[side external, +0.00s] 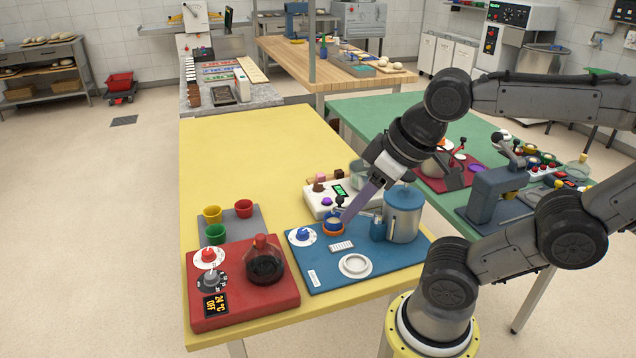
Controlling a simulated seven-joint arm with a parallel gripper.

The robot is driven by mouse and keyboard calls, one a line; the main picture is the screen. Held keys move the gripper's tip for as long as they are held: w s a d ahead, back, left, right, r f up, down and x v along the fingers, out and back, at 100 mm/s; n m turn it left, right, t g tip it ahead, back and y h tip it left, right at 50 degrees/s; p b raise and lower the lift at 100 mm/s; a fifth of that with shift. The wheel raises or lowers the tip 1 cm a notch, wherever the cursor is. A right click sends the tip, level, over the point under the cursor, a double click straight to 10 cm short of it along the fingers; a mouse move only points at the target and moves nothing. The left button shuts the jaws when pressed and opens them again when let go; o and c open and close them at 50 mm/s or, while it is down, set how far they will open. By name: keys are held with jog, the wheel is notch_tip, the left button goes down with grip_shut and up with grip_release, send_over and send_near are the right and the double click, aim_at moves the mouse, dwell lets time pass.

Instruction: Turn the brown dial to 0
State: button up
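A small brown knob (319,187), which looks like the brown dial, sits on top of a white unit (314,203) with a lit green display (340,190). Its pointer and any scale marks are too small to read. My gripper (346,218) reaches down from the upper right, with its long grey-purple fingers ending in front of the white unit. The fingertips are close to an orange-rimmed round part (333,229) on the blue board; I cannot tell whether they touch it. The finger gap is not visible from this side.
The blue board (402,256) also carries a blue-white dial (302,236) and a blue-grey canister (403,213). A red unit (244,308) with dials and a glass jug (265,264) stands at the front left. Coloured cups (213,214) stand behind it. The yellow table (250,145) is clear at the back.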

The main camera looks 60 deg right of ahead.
jog(key=o, duration=0.4)
jog(key=shift+m, duration=0.6)
jog(key=w+r, duration=0.2)
jog(key=r, duration=0.1)
jog(key=w+r, duration=0.1)
jog(key=shift+w+d+r, duration=0.3)
jog(key=shift+w+d, duration=0.05)
jog(key=shift+o, duration=0.2)
jog(key=w+d+r+m+g+h, duration=0.1)
jog(key=w+d+r+m, duration=0.1)
jog(key=w+d, duration=0.5)
jog(key=w+d+r+m+g, duration=0.1)
jog(key=w+d+r+m, duration=0.2)
jog(key=w, duration=0.5)
jog(key=m+g+y, duration=0.1)
jog(key=m+g, duration=0.3)
jog(key=m, duration=0.1)
send_over(318, 183)
notch_tip(318, 183, down, 18)
jog(key=r, duration=0.1)
notch_tip(318, 183, down, 14)
jog(key=shift+a, duration=0.15)
grip_shut()
